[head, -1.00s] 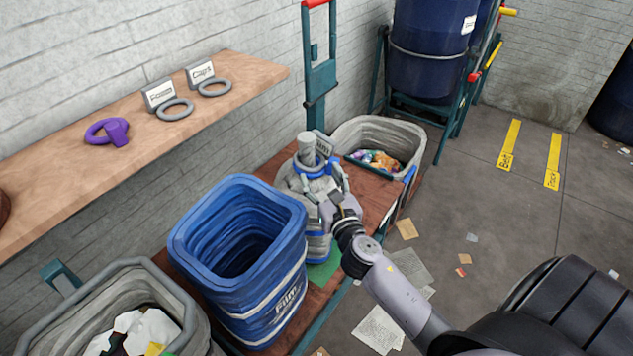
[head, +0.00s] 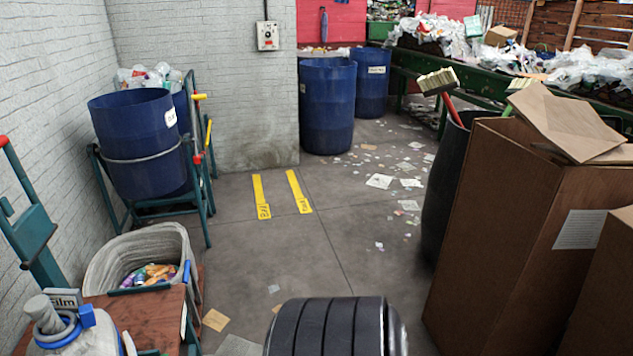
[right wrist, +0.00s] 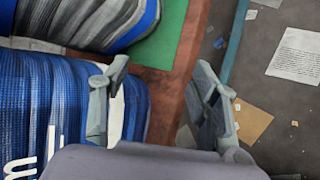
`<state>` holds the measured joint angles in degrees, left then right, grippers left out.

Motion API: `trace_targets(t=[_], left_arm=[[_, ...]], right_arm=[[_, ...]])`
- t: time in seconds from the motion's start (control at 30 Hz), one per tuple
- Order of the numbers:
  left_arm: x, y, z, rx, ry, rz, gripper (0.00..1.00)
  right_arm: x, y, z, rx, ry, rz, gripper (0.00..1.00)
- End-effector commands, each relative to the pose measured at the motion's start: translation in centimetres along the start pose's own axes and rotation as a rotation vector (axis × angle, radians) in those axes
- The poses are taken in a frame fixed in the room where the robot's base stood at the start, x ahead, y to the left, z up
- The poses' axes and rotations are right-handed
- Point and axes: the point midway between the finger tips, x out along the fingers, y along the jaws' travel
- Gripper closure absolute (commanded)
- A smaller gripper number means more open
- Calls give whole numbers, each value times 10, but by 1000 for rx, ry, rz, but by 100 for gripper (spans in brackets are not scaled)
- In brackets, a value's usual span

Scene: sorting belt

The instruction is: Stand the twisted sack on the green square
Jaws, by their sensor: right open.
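The twisted sack shows at the lower left of the head view, with its grey neck (head: 45,313), blue ring and a "Film" label; its lower body is cut off. In the right wrist view the sack's grey and blue lower part (right wrist: 125,22) is at the top left. The green square (right wrist: 163,38) shows beside it, partly covered by it or hidden behind it; I cannot tell how much of the base is on it. My right gripper (right wrist: 158,95) is open and empty, its fingers apart from the sack. My left gripper is not in view.
A grey tub (head: 112,262) with colourful waste is beyond the sack. The middle floor is mostly clear.

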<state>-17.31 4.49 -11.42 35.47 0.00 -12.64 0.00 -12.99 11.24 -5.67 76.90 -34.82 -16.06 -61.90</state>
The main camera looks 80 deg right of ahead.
Motion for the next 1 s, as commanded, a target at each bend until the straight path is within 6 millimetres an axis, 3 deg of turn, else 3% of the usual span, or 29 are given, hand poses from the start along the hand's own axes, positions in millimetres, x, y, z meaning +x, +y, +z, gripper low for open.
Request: trace_targets(t=[0.03,0.13,0.2,0.3,0.4,0.5,0.6,0.9,1.0], left_arm=[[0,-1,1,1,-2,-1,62],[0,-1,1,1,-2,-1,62],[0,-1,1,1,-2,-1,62],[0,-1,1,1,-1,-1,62],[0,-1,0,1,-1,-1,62],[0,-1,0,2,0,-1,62],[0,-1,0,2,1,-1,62],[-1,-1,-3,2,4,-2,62],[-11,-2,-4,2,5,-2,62]], right_arm=[[-2,-52,-26,168,41,-103,44],[-20,-143,-71,525,65,-301,44],[-42,-202,-101,765,40,-443,44],[-80,-273,-134,1065,-44,-621,44],[-118,-325,-158,1289,-153,-753,44],[-145,-355,-170,1430,-245,-831,44],[-158,-369,-176,1498,-294,-865,44],[-161,-370,-177,1513,-305,-870,44],[-167,-363,-174,1511,-305,-870,44]])
